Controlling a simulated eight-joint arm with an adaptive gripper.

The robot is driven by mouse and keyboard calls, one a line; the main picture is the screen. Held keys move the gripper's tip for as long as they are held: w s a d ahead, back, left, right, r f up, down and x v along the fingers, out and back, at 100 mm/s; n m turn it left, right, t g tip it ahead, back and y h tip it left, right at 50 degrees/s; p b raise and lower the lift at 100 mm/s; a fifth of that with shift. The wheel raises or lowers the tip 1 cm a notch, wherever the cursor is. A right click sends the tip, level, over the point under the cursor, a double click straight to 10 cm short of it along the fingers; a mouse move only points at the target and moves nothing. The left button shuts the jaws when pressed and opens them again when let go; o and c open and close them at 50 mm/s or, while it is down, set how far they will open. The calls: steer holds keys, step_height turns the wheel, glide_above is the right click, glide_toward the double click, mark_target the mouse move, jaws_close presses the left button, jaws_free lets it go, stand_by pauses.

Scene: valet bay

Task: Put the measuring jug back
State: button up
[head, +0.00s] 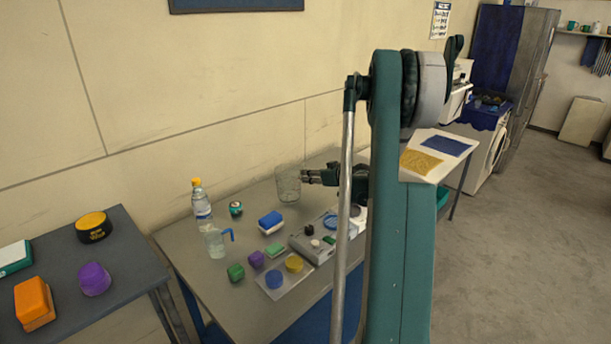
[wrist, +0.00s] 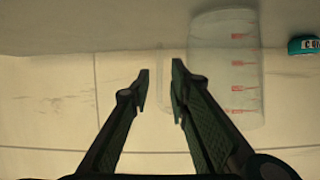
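A clear measuring jug with red marks (wrist: 225,65) fills the upper right of the wrist view, where the picture looks upside down. In the head view, a clear vessel (head: 288,184), which seems to be this jug, stands at the back of the grey table by the wall. My gripper (head: 306,177) is beside it, on its right. In the wrist view my fingertips (wrist: 161,90) are parted by a modest gap. A faint clear strip, perhaps the handle, shows between them. The right finger overlaps the jug's edge; I cannot tell whether it touches.
Another clear jug with a blue handle (head: 217,243) stands near a water bottle (head: 201,203). A blue and white sponge block (head: 271,222), a grey device (head: 313,243) and several small blocks crowd the table. My arm hides its right part. A darker table (head: 130,258) stands left.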

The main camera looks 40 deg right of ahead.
steer(key=p+v, duration=0.1)
steer(key=v, duration=0.7)
steer(key=shift+s, duration=0.25)
